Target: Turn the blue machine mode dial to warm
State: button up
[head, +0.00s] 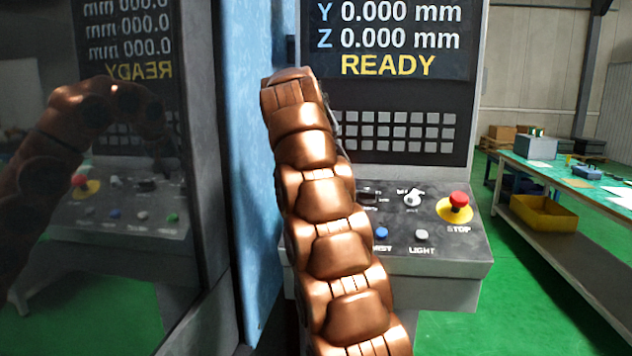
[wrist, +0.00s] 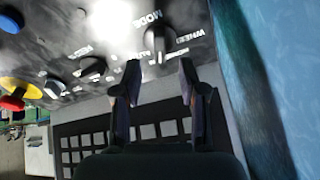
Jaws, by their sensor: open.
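The black mode dial (wrist: 160,42) is on the grey control panel of the blue machine (head: 250,150). Its MODE lettering shows beside it in the wrist view. Its setting is hard to read there. In the head view my arm hides the dial. My gripper (wrist: 159,66) is open and empty in the wrist view. Its two fingertips stand on either side of the dial's near end, and I cannot tell whether they touch it. In the head view the gripper is hidden behind my copper-coloured arm.
Beside the dial are a second dark knob (head: 367,197), a white knob (head: 412,198) and a red stop button (head: 458,201). A blue button (head: 381,233) and a light button (head: 421,235) sit lower. A keypad and READY screen (head: 400,40) rise behind. A workbench (head: 560,170) stands right.

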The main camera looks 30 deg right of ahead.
jog(key=shift+v, duration=0.9)
jog(key=s+a+f+n+g+y+p, duration=0.2)
jog(key=s+a+f+n, duration=0.2)
jog(key=s+a, duration=0.35)
jog(key=s+a+f+n+g+y+p, duration=0.1)
jog(key=s+a+f+n+p, duration=0.25)
jog(key=s+a, duration=0.4)
jog(key=s+a+f+n+g+y+p, duration=0.1)
jog(key=s+a+f, duration=0.2)
jog(key=s, duration=0.7)
jog(key=s+a+f+n+g+p, duration=0.1)
jog(key=s+a+f+n, duration=0.1)
jog(key=s+f, duration=0.5)
jog(key=s+a+f+n+g+y+p, duration=0.1)
jog(key=s+a+f, duration=0.3)
jog(key=s, duration=0.8)
jog(key=shift+s+a+f+n+g+y, duration=0.3)
jog(key=shift+s+f+n, duration=0.1)
jog(key=shift+f+n, duration=0.35)
jog(key=shift+d, duration=0.15)
